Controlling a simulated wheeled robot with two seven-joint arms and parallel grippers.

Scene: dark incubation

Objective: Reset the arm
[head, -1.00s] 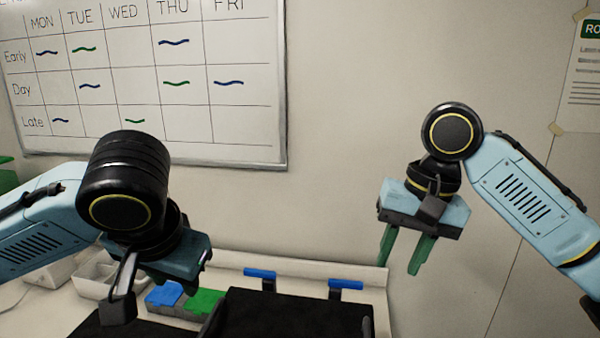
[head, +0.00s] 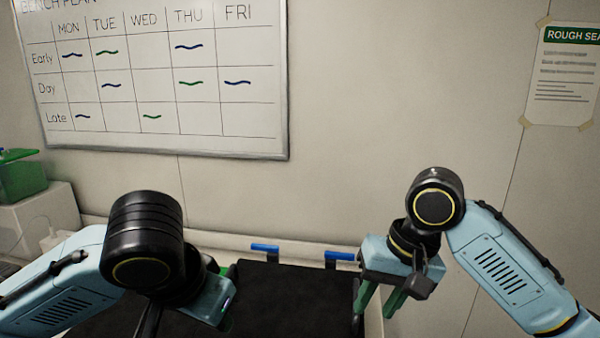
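My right arm comes in from the right, bent at a black joint with a yellow ring. Its gripper (head: 376,308) hangs at the right edge of the black work surface, with two green fingers apart and nothing seen between them. My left arm comes in from the lower left. Its gripper (head: 212,302) is over the left part of the black surface, and its fingers are mostly hidden behind the wrist and the frame's lower edge.
The black surface (head: 285,300) has two blue-topped clips (head: 265,247) at its back edge. A green box (head: 22,178) stands on a pale block (head: 40,215) at far left. A whiteboard (head: 160,80) and a poster (head: 565,75) hang on the wall behind.

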